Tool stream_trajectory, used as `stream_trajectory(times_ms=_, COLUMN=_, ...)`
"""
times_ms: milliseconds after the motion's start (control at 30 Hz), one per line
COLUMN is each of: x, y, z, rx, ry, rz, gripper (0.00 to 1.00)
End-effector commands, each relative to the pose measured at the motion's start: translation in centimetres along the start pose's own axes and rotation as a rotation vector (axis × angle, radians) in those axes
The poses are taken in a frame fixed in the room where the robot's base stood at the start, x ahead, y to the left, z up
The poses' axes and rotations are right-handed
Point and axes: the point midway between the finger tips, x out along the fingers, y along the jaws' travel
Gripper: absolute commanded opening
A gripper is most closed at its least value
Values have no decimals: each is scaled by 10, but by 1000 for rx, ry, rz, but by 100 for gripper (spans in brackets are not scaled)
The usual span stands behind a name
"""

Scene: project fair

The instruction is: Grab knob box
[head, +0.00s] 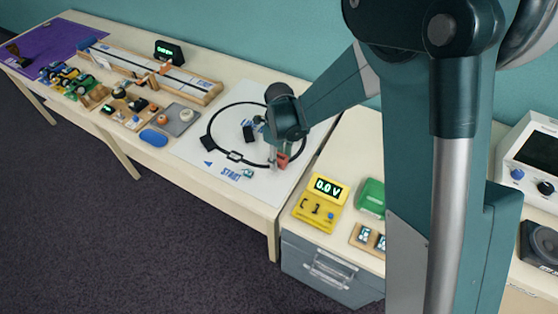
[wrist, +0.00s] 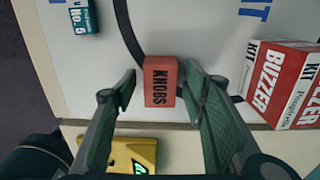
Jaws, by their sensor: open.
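The knob box is a small red box (wrist: 160,82) with "KNOBS" printed in black on its top. It lies on the white track mat (wrist: 190,20), partly on or against the black line. In the wrist view my gripper (wrist: 160,80) is open, with one finger on each side of the box and a gap showing on both sides. In the head view the gripper (head: 278,160) is low over the mat's right edge, and the red box (head: 282,159) shows partly hidden behind it.
A red and white buzzer kit box (wrist: 284,84) stands right of the gripper. A small teal box (wrist: 84,16) lies at upper left. A yellow meter (head: 320,203) sits on the nearer table, across a gap between the tables (head: 312,165).

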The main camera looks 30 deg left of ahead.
Motion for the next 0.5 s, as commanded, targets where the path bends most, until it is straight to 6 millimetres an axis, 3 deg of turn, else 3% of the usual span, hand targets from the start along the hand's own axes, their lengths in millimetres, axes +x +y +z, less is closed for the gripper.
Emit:
stream_trajectory(times_ms=133, x=0, y=0, z=0, rx=0, ry=0, rz=0, gripper=41)
stream_trajectory(times_ms=367, x=0, y=0, z=0, rx=0, ry=0, rz=0, gripper=13)
stream_trajectory(times_ms=500, x=0, y=0, z=0, rx=0, ry=0, rz=0, gripper=13)
